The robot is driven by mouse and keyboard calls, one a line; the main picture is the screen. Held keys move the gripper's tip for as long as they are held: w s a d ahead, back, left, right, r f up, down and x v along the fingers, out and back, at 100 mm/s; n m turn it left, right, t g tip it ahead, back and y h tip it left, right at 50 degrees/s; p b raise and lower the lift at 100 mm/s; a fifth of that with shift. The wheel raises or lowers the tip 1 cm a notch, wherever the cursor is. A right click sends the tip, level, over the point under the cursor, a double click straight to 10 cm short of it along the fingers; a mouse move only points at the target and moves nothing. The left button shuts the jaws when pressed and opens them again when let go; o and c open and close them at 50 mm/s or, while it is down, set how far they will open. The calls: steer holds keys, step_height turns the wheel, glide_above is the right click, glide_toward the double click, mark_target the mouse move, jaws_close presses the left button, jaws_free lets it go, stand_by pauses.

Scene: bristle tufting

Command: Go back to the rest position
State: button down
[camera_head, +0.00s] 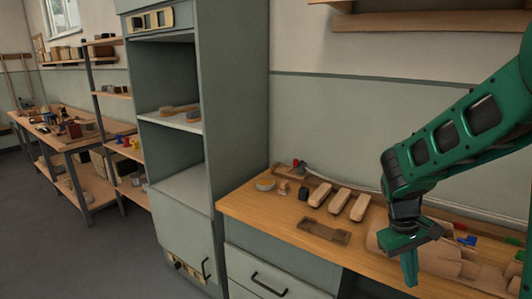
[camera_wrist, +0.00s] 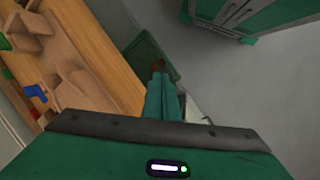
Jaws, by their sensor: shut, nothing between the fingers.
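My green gripper (camera_head: 410,272) is at the right in the head view, pointing down near the front edge of the wooden workbench (camera_head: 262,204). Its fingers are together with nothing between them. In the wrist view my gripper (camera_wrist: 160,76) shows closed fingers pointing away from the camera, over the floor beyond the bench edge. The arm partly hides the brown wooden pieces (camera_head: 440,262) behind it on the bench.
Several wooden brush blocks (camera_head: 339,201) and a shallow wooden tray (camera_head: 324,232) lie on the bench. A tall grey-green cabinet (camera_head: 232,100) stands to its left. A green crate (camera_wrist: 146,52) is on the floor below the gripper. Open floor (camera_head: 90,250) lies at the left.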

steer(key=s+d+r+m+y, duration=0.1)
steer(key=s+r+m, duration=0.3)
steer(key=s, duration=0.6)
steer(key=s+d+r+m+t+y, duration=0.1)
steer(key=s+d+r+m+y, duration=0.1)
steer(key=s, duration=0.8)
step_height(320, 180, up, 2)
steer(key=shift+s+d+r+m+t, duration=0.1)
steer(key=shift+s+d+m+t, duration=0.15)
steer(key=shift+d+m, duration=0.75)
steer(key=shift+a, duration=0.2)
steer(key=shift+w+f, duration=0.25)
steer(key=shift+w, duration=0.45)
